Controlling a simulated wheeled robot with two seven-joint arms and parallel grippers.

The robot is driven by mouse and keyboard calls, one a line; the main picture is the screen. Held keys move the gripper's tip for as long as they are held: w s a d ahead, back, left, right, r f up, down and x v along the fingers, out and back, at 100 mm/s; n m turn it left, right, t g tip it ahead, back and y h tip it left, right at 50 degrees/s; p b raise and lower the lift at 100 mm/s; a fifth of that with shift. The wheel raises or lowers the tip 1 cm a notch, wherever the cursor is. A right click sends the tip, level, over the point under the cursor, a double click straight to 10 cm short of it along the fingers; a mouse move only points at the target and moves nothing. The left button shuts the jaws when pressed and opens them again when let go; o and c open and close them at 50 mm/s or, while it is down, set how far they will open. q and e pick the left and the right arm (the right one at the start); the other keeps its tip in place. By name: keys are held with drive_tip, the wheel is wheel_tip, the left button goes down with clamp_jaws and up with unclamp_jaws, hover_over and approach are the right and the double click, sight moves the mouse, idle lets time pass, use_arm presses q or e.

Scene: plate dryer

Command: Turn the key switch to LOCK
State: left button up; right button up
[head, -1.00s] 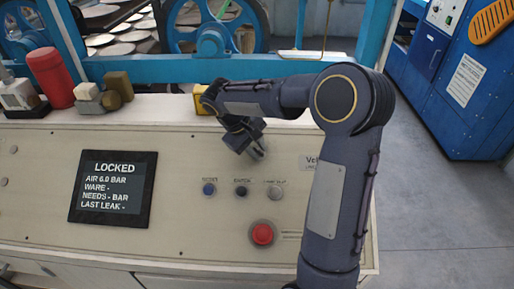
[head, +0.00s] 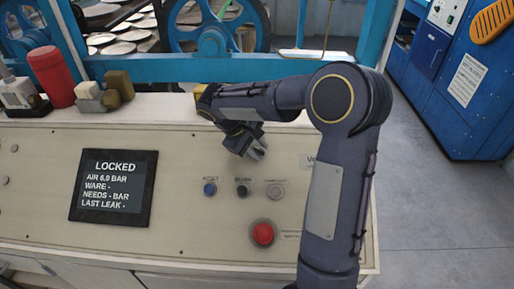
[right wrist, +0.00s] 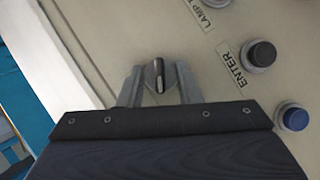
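The key switch (right wrist: 154,76), a round dark knob with a pale raised bar, shows in the right wrist view on the cream panel. My right gripper (right wrist: 158,84) is open, with one grey finger on each side of the knob; a gap shows on both sides. In the head view the right gripper (head: 257,152) is over the upper part of the panel and hides the switch. The dark screen (head: 113,187) reads LOCKED, AIR 6.0 BAR. The switch's position labels cannot be seen. My left gripper is out of view.
A red cylinder (head: 50,76) and small blocks (head: 100,95) stand on the panel's top ledge at left.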

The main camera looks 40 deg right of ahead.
drive_tip(key=s+v, duration=0.1)
drive_tip(key=v, duration=0.6)
drive_tip(key=shift+w+a+r+b, duration=0.2)
drive_tip(key=shift+w+r+b, duration=0.25)
drive_tip(key=shift+w, duration=0.1)
drive_tip(key=shift+f, duration=0.1)
drive_tip(key=s+a+f+m+t+y, duration=0.2)
drive_tip(key=s+a, duration=0.4)
drive_tip(key=s, duration=0.5)
drive_tip(key=s+a+f+m+t+y, duration=0.2)
drive_tip(key=s+a+t+y, duration=0.3)
drive_tip(key=s, duration=0.6)
drive_tip(key=a+f+y, duration=0.1)
drive_tip(key=y, duration=0.1)
drive_tip(key=shift+m+y, duration=0.3)
